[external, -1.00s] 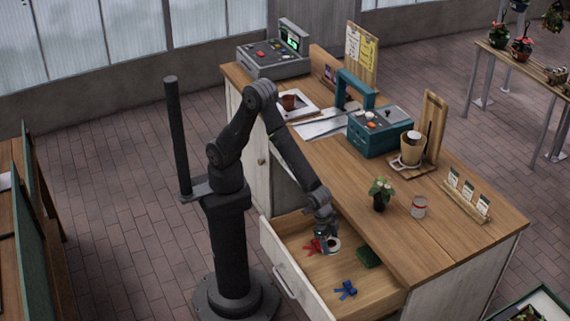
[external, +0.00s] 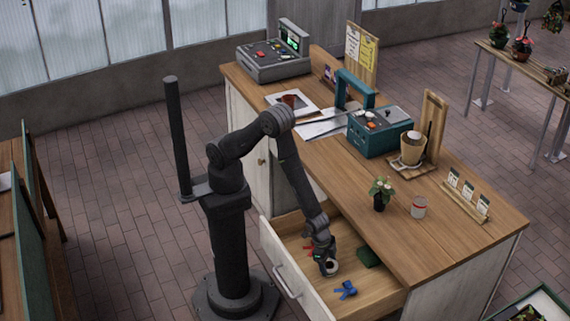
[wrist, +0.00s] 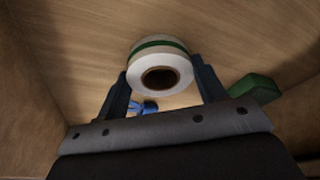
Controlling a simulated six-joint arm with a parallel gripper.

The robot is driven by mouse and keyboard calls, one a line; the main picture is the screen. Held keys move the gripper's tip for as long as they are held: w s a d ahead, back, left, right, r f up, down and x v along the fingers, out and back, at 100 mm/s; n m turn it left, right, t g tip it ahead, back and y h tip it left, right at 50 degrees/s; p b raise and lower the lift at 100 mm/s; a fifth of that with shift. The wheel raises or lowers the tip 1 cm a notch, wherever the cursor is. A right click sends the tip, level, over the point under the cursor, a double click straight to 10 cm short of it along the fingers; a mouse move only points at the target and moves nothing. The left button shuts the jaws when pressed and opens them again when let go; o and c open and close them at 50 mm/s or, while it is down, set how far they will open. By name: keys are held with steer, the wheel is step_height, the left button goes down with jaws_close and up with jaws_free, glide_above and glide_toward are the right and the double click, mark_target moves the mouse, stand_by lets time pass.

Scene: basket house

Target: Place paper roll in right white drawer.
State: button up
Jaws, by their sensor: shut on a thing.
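The paper roll (wrist: 160,66) is white with a green band and a brown core, and it sits between my two fingers in the wrist view. My gripper (external: 326,264) is shut on it, inside the open white drawer (external: 290,285) of the wooden-topped counter. In the external view the roll (external: 331,268) shows as a small white end with a dark hole at the gripper tip. It is low over the drawer's wooden floor; I cannot tell whether it touches it.
In the drawer are a blue bow (external: 345,290), a green block (external: 368,257) and a red item (external: 309,249) partly hidden by my gripper. The counter edge overhangs the drawer's right side. A plant (external: 380,193) and a can (external: 418,207) stand on the counter.

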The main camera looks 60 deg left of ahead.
steer(key=o, duration=1)
steer(key=v, duration=1.2)
steer(key=x, duration=1.2)
steer(key=shift+f, duration=0.1)
steer(key=shift+r, duration=0.2)
